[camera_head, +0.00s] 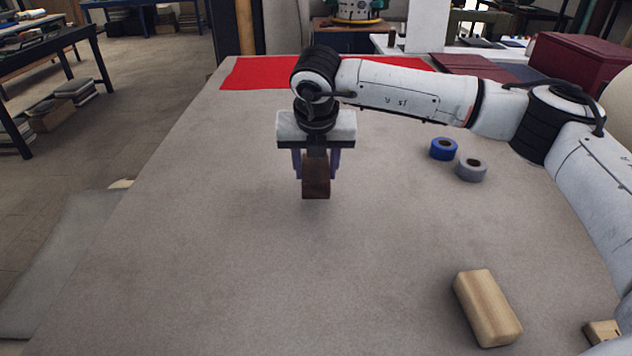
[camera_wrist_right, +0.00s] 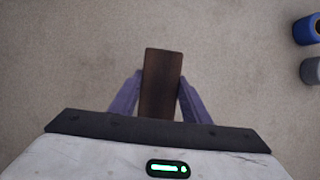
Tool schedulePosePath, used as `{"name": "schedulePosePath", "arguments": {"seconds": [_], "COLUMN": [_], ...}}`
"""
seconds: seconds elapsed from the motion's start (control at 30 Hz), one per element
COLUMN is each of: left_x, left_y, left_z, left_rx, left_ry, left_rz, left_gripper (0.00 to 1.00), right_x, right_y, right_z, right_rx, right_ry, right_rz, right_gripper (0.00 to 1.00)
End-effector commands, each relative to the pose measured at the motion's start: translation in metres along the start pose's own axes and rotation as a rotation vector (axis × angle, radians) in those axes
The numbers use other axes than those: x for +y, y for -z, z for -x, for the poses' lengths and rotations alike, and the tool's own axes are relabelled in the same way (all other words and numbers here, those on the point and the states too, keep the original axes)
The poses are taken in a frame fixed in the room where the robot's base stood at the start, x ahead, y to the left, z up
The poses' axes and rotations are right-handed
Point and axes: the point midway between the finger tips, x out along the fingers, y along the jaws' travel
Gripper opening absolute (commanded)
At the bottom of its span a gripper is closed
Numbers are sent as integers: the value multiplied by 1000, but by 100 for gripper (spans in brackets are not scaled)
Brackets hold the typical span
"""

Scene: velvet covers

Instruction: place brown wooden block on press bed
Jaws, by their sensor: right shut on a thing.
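My right gripper (camera_head: 317,172) reaches in from the right over the table in the head view. Its two purple fingers are shut on the brown wooden block (camera_head: 316,188), one on each side. The block hangs upright below the gripper and seems to be held above the table. In the right wrist view the dark brown block (camera_wrist_right: 161,82) sits between the fingers of the gripper (camera_wrist_right: 160,98) and sticks out past them. No press bed can be made out for certain. My left gripper is not in view.
A pale wooden block (camera_head: 487,307) lies at the front right, with a smaller wooden piece (camera_head: 603,332) near the right edge. Blue (camera_head: 443,149) and grey (camera_head: 470,170) tape rolls lie right of the gripper. Red cloth (camera_head: 262,73) covers the back. The table's (camera_head: 200,240) left and middle are clear.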

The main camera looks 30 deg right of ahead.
Motion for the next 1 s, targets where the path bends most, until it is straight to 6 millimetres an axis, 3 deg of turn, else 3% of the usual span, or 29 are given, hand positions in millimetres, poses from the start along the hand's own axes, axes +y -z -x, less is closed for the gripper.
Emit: {"name": "schedulePosePath", "arguments": {"seconds": [0.3, 0.7, 0.73, 0.8, 1.0], "left_x": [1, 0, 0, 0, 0], "left_y": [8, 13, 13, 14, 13], "left_z": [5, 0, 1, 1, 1], "left_rx": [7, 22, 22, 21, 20], "left_ry": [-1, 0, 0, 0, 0], "left_rz": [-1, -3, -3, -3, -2], "left_gripper": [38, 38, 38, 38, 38], "right_x": [0, 0, 0, 0, 0], "right_y": [17, 20, 19, 19, 19], "right_z": [-41, -47, -46, -45, -45], "right_rx": [0, -1, 0, 0, 0], "right_ry": [0, -1, 0, 0, 0], "right_rz": [1, 1, 1, 1, 1], "right_gripper": [17, 17, 46, 58, 61]}}
